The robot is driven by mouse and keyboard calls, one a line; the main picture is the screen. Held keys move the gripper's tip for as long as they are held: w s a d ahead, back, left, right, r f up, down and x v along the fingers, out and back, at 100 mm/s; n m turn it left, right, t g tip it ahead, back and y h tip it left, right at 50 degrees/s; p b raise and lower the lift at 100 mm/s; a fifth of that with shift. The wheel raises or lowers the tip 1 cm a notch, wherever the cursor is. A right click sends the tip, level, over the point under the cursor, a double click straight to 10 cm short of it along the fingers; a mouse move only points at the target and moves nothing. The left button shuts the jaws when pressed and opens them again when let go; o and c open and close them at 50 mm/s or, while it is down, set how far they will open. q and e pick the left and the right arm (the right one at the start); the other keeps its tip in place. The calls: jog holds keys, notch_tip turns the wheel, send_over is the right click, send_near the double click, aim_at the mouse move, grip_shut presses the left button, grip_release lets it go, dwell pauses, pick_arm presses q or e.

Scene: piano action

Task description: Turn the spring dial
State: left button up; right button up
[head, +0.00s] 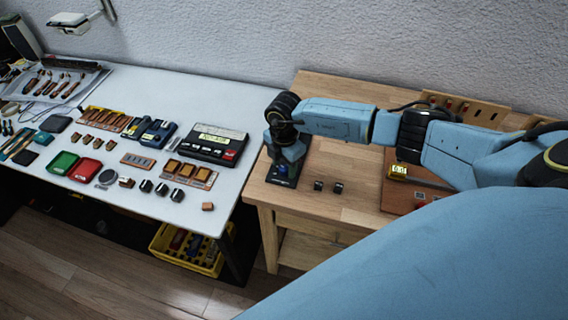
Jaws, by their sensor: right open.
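My right arm comes in from the right above the wooden table, and my right gripper (288,160) points down at the table's left end. It is open. Directly below it is a small dark base (285,181) with a blue part on it, which may be the spring dial. The gripper covers much of this part, and I cannot tell whether the fingers touch it. My left gripper is not in view.
Two small black pieces (328,187) lie right of the dark base on the wooden table (345,212). A brown box with a lit display (399,169) stands farther right, partly behind my arm. The white table (225,185) at left holds many small parts. A yellow crate (190,250) sits below.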

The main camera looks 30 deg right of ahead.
aim_at(284, 167)
notch_tip(284, 167, up, 13)
dwell(0.3)
dwell(0.6)
